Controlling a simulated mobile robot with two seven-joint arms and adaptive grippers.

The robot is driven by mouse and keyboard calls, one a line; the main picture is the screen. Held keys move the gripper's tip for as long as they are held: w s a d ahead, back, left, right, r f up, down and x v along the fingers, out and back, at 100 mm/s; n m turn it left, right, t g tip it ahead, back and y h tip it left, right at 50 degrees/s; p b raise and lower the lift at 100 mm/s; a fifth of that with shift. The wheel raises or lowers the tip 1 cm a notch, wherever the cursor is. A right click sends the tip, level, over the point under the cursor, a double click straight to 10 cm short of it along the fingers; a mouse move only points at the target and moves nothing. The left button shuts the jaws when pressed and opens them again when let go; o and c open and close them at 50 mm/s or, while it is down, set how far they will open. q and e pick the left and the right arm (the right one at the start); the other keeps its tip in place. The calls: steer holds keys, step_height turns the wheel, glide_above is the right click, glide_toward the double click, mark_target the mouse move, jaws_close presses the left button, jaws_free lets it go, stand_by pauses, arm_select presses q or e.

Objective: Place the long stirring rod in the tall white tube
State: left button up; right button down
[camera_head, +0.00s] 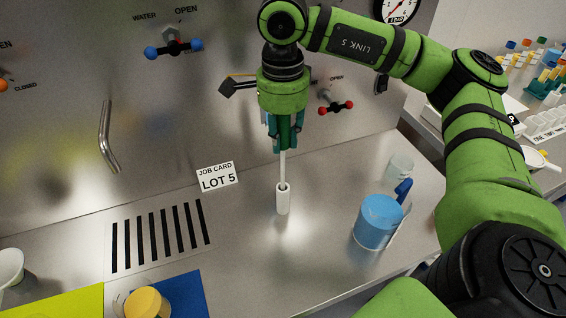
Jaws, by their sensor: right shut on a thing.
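The tall white tube (283,202) stands upright on the steel worktop near the middle of the view. My right gripper (283,143) points down above it and is shut on the long stirring rod (283,167), a thin pale rod held upright. The rod's lower end meets the tube's mouth in the picture. How far it sits inside the tube is hidden. The rod's upper part is hidden by the gripper. My left gripper is not in view.
A blue mug (377,222) and a clear glass (400,169) stand right of the tube. A slotted grate (158,241) and the LOT 5 job card (218,177) are to the left. The steel back wall carries valve handles (175,48) and a bent metal handle (107,138).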

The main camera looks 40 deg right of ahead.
mark_target(283, 158)
step_height(283, 158, down, 2)
step_height(283, 158, down, 3)
steer(key=shift+d+f+p, duration=0.1)
steer(key=shift+p, duration=0.65)
steer(key=shift+f, duration=0.35)
steer(key=shift+f, duration=0.15)
steer(key=c, duration=1)
jaws_free()
steer(key=shift+c, duration=0.2)
